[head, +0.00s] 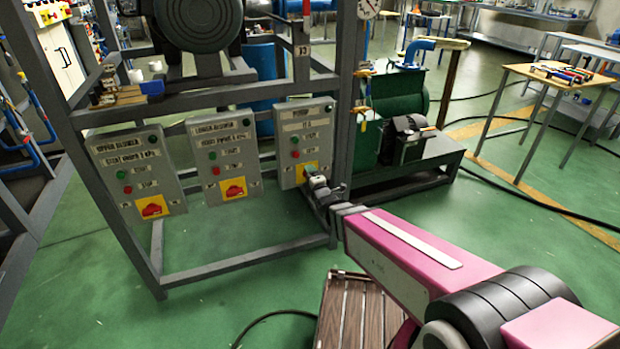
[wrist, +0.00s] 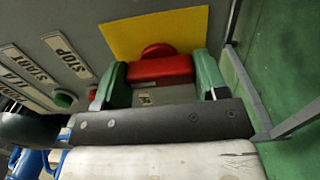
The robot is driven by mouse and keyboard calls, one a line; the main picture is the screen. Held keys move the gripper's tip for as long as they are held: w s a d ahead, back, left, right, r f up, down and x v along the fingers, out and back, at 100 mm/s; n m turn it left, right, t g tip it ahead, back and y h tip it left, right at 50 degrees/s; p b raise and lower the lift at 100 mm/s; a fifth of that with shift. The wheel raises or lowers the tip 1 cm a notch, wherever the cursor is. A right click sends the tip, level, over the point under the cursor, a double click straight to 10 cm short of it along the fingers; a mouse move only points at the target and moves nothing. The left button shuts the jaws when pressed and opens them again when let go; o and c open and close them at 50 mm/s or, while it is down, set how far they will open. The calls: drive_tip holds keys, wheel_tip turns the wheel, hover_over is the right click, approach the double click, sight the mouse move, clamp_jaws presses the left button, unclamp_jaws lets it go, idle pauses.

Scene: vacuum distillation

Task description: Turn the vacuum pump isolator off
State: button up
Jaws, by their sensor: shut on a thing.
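The vacuum pump control box (head: 305,140) is the rightmost of three grey boxes on the steel frame. Its isolator is a red rotary handle (wrist: 162,69) on a yellow plate (wrist: 160,32), seen in the wrist view. My gripper (wrist: 160,80) has its two green fingers on either side of the red handle and is shut on it. In the head view my gripper (head: 312,178) reaches the lower part of this box and mostly hides the isolator. The green start button (wrist: 65,98) and the partly hidden red stop button (wrist: 93,94) are left of the fingers in the wrist view.
Two similar boxes, the middle one (head: 225,155) and the left one (head: 137,172), have their own red isolators. A frame post (head: 346,120) stands close right of the pump box. A green machine (head: 400,95) is behind it. A slatted wooden platform (head: 355,310) lies below my arm.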

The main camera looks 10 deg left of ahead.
drive_tip(key=o, duration=0.9)
drive_tip(key=shift+o, duration=0.2)
drive_tip(key=shift+s, duration=0.1)
drive_tip(key=v, duration=1)
drive_tip(key=shift+s+d, duration=0.25)
drive_tip(key=shift+f, duration=0.1)
